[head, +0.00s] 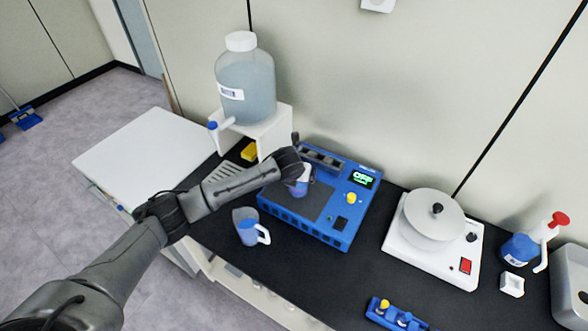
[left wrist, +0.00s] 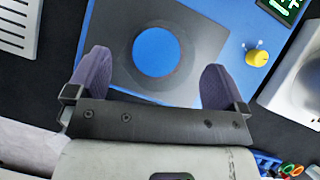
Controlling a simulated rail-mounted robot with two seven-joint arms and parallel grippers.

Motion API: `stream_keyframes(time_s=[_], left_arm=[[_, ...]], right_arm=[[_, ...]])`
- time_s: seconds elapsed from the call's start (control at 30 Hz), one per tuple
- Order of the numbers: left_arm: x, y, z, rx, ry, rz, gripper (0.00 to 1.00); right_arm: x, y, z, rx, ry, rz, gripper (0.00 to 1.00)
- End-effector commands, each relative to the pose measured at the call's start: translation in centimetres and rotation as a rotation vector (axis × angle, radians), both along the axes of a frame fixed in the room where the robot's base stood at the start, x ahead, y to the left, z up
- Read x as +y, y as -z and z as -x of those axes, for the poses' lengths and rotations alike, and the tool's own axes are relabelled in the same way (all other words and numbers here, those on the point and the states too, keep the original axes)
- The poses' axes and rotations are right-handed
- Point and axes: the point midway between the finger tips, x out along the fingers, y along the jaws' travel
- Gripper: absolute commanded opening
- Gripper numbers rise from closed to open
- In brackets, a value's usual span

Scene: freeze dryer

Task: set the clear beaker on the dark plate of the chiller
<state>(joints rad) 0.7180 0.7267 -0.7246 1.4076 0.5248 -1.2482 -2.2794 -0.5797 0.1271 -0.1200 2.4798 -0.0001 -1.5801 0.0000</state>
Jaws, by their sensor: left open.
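The chiller is a blue box (head: 333,232) on the black bench, with a dark plate (head: 318,207) on top and a lit green display. A small clear beaker with blue contents (head: 300,187) appears to stand on that plate, partly hidden by my left gripper (head: 295,170). In the left wrist view it seems to be the blue disc (left wrist: 162,52), seen from above against the dark plate (left wrist: 195,42). My left gripper (left wrist: 157,75) is open, with one finger on each side of the disc. Whether the fingers touch it cannot be told. My right gripper is not in view.
A jug with a white handle (head: 247,228) stands left of the chiller. A large water bottle (head: 246,85) sits on a white stand behind. A white round-topped device (head: 433,240), a spray bottle (head: 522,247) and a blue rack (head: 397,316) are to the right.

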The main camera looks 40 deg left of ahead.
Motion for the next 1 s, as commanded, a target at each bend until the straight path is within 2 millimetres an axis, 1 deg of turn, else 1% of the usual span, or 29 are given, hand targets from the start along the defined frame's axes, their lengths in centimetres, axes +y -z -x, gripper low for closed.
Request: stream_keyframes(time_s=[0.03, 0.1, 0.3, 0.43, 0.6, 0.77, 0.83, 0.87, 0.93, 0.97, 1.0], left_arm=[[-0.2, -1.1, 0.5, -0.001, 0.003, -0.002, 0.99], [-0.4, -2.3, 1.2, -0.002, 0.001, -0.003, 0.99], [-1.3, -5.1, 2.9, -0.002, 0.003, -0.002, 0.99], [-1.6, -6.4, 3.6, -0.002, 0.001, -0.001, 0.99], [-1.9, -7.3, 4.2, 0.000, 0.001, 0.000, 0.99], [-2.0, -7.5, 4.4, 0.000, -0.001, 0.000, 0.99], [-2.4, -7.1, 4.6, 0.000, -0.007, 0.012, 0.99], [-2.8, -6.7, 4.8, 0.000, -0.014, 0.023, 0.99], [-4.4, -5.3, 5.7, -0.002, -0.048, 0.068, 0.99], [-5.4, -4.5, 6.3, -0.002, -0.071, 0.100, 0.99], [-6.9, -3.3, 7.3, -0.005, -0.113, 0.147, 0.99]], right_arm=[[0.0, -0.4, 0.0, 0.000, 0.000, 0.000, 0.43], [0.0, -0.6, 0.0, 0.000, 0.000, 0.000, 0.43], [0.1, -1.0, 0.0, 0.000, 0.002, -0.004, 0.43], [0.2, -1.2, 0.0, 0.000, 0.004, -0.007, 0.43], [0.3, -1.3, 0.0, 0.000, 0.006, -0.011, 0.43], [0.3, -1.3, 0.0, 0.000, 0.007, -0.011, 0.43], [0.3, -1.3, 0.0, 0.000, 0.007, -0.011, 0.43], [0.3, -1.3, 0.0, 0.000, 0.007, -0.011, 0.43], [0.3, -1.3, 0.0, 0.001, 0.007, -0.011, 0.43], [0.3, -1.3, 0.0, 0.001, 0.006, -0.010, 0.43], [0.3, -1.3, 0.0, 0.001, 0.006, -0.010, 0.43]])
